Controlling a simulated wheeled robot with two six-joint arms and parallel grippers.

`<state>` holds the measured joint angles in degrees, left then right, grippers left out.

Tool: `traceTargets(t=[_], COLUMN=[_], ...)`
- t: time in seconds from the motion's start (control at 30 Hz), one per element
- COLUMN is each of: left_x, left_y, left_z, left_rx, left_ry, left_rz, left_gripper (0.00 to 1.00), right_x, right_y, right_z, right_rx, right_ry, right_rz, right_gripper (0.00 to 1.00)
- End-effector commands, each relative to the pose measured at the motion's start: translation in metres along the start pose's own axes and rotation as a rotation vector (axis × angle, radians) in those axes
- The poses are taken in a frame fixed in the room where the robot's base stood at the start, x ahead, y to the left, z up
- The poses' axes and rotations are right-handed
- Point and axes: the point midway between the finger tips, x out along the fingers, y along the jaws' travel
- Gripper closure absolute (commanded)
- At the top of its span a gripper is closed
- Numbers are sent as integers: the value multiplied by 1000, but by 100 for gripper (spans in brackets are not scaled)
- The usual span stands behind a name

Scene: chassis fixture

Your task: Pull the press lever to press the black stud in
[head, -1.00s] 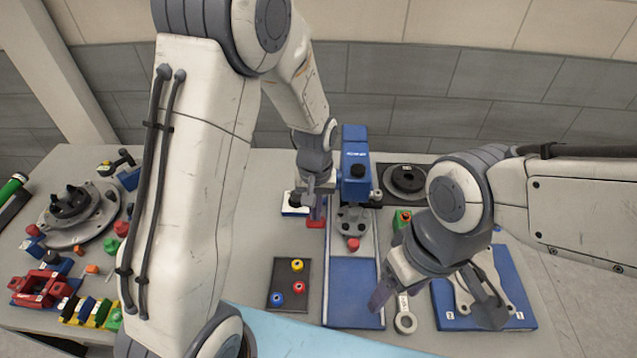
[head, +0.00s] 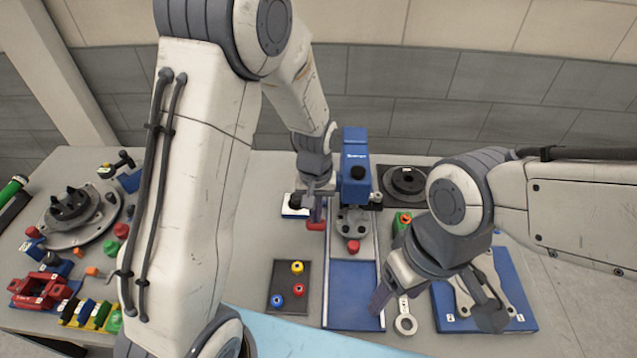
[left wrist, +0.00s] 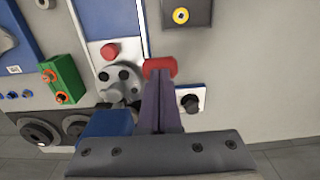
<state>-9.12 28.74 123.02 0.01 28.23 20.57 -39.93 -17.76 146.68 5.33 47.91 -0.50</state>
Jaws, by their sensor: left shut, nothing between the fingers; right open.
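The blue press (head: 355,160) stands at the back middle of the table. Its red lever grip (head: 316,225) sticks out on the left and also shows in the left wrist view (left wrist: 160,68). My left gripper (head: 318,213) is shut and empty, its fingertips right at the red grip; I cannot tell whether they touch. A grey round part (left wrist: 122,78) with dark round spots sits on the press bed under the head, with a red knob (head: 353,246) in front. I cannot pick out the black stud for sure. My right gripper (head: 435,300) is open over the table's right side.
A dark tray with coloured rings (head: 288,283) lies left of the blue press rail (head: 352,295). A white plate with a black knob (left wrist: 190,101) is beside the lever. A blue board (head: 455,318) and a ring-ended link (head: 405,324) lie near my right gripper.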

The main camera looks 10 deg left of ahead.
Motion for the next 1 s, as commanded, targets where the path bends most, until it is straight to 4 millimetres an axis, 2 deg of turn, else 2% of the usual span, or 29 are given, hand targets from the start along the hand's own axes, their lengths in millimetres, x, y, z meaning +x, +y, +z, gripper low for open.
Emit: traceTargets(t=[0.4,0.67,1.0], left_x=[-44,-47,-80], left_y=[0,0,0], left_z=[0,0,-4], left_rx=[0,0,0], left_ry=[1,-1,0], left_rz=[0,0,0], left_gripper=[100,100,100], right_x=[-39,-41,-70], right_y=[-3,-3,-5], right_z=[-2,-2,-4], right_rx=[0,4,0], right_ry=[0,0,0], right_rz=[0,0,0], right_gripper=[31,31,31])
